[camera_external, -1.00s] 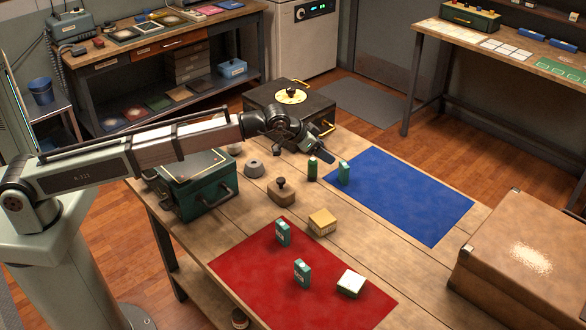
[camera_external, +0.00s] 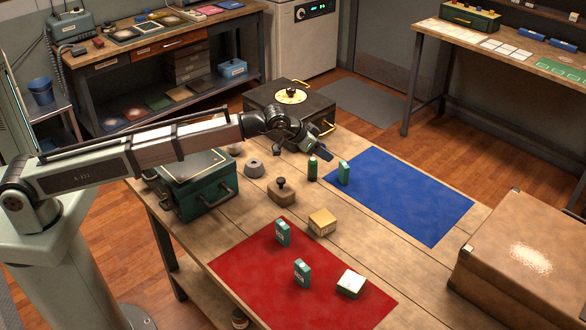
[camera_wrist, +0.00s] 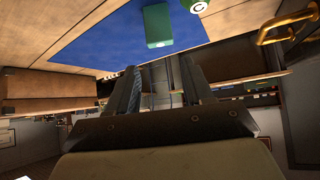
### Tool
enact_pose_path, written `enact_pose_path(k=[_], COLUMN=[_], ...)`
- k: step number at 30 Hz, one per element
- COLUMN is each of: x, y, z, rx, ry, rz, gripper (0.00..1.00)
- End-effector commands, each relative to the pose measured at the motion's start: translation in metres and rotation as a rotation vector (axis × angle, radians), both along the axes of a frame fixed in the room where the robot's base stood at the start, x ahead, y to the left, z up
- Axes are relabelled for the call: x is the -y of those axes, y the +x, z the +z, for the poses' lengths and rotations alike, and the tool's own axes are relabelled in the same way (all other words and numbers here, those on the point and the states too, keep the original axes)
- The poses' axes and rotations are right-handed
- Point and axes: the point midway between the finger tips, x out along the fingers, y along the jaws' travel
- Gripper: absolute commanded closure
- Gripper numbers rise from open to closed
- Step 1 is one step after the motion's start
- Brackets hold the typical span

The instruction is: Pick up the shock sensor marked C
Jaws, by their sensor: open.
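A small green cylinder (camera_external: 312,169) stands upright on the wooden table, just left of the blue mat. In the wrist view its round white top (camera_wrist: 196,6) bears a letter C, partly cut off by the upper edge. A teal box (camera_external: 344,173) stands to its right at the blue mat's left corner; it also shows in the wrist view (camera_wrist: 158,26). My gripper (camera_external: 325,154) is above and behind the cylinder, close to it in the picture but apart. In the wrist view its two fingers (camera_wrist: 160,78) are spread with nothing held between them.
A dark case (camera_external: 290,112) with yellow handles stands behind my gripper. A wooden-handled stamp (camera_external: 281,192) and a grey weight (camera_external: 254,168) are to the left. The blue mat (camera_external: 410,200) is mostly bare. The red mat (camera_external: 270,290) holds small boxes. A brown case (camera_external: 520,250) is far right.

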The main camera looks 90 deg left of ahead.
Motion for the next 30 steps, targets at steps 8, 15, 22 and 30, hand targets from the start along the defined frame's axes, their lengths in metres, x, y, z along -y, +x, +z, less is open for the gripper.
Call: enact_pose_path(k=[8, 15, 22, 30], x=[0.049, 0.170, 0.257, 0.337], y=[0.013, 0.042, 0.058, 0.059], z=[0.003, 0.027, 0.049, 0.061], rx=[0.003, 0.028, 0.048, -0.020], ry=[0.000, 0.005, -0.001, -0.019], rz=[-0.057, -0.194, -0.290, -0.383], gripper=[0.49, 0.49, 0.49, 0.49])
